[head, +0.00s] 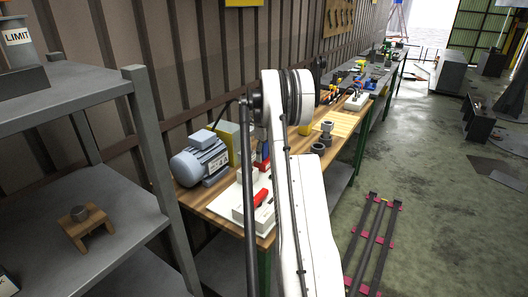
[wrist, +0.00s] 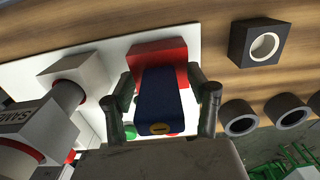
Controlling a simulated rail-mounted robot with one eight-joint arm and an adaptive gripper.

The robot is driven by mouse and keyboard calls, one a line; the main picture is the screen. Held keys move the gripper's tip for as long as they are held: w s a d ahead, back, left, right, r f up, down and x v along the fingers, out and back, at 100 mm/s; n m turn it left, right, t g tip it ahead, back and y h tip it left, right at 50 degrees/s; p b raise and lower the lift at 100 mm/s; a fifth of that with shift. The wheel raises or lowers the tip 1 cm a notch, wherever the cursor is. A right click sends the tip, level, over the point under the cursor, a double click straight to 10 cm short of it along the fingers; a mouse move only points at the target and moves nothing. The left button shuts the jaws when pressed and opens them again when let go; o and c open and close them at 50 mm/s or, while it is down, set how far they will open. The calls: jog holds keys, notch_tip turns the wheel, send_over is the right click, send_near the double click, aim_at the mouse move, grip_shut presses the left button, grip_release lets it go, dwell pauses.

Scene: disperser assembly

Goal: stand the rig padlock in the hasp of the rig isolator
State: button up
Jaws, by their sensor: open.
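The padlock (wrist: 160,105) is a dark blue block with a small yellow keyhole mark, in the middle of the wrist view. It lies between the two fingers of my gripper (wrist: 163,108), which are open with one finger on each side. A red block (wrist: 158,53) shows directly behind the padlock on a white panel (wrist: 120,48). The padlock's shackle and any hasp are hidden, so I cannot tell whether it sits in the hasp. In the head view my arm covers the gripper; a small blue and red shape (head: 262,165) shows beside it.
In the wrist view, a dark block with a round hole (wrist: 258,42) and dark rings (wrist: 238,118) are at right; a white labelled box (wrist: 38,130) is at left. In the head view, a grey motor (head: 202,160) and a red-handled white unit (head: 250,212) stand on the bench.

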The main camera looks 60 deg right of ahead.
jog(key=c, duration=1.3)
jog(key=shift+c, duration=0.2)
